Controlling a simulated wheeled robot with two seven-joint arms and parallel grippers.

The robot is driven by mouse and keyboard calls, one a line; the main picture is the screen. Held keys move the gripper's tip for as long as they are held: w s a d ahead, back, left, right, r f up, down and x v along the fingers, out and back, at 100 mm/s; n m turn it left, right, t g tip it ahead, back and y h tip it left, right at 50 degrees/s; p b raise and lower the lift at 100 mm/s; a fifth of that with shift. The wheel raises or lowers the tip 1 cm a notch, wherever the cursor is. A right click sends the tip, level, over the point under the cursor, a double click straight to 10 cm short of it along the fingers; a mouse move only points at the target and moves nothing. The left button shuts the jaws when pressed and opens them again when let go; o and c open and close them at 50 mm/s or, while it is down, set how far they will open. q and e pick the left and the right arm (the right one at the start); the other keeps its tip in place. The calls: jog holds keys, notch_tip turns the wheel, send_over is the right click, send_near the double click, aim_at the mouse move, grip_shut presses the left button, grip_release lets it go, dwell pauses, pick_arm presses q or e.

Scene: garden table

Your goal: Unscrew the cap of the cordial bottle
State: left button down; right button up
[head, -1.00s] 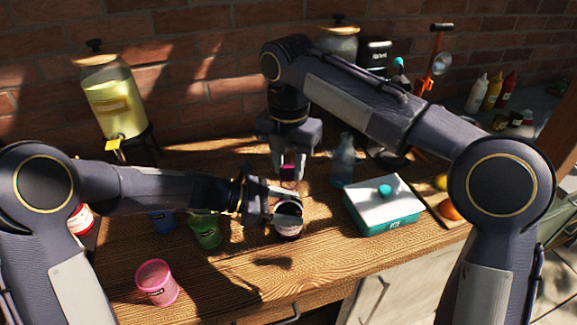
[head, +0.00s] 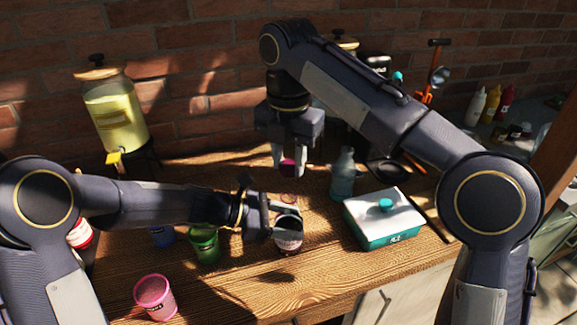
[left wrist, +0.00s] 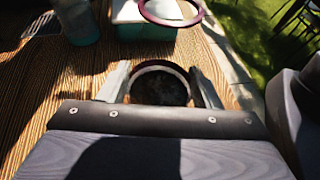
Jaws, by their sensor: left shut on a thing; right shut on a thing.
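The cordial bottle (head: 289,243) is a short dark jar with a pale label, standing upright on the wooden table. My left gripper (head: 272,222) is shut on it from the left. In the left wrist view the round dark top of the bottle (left wrist: 160,88) sits between my left fingers (left wrist: 163,90). My right gripper (head: 289,172), pointing down, is shut on the magenta cap (head: 287,167) above and behind the bottle, apart from it. A purple-rimmed round thing (left wrist: 150,14) with a pale inside crosses the top of the wrist view; it looks like the cap's underside.
A teal box with a white lid (head: 383,236) stands right of the bottle, and a blue-grey bottle (head: 342,175) behind. A green cup (head: 204,246) and a pink cup (head: 154,297) stand left. A yellow drink dispenser (head: 117,120) is at the back left.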

pick_arm(q)
jog(key=shift+c, duration=1.9)
grip_release()
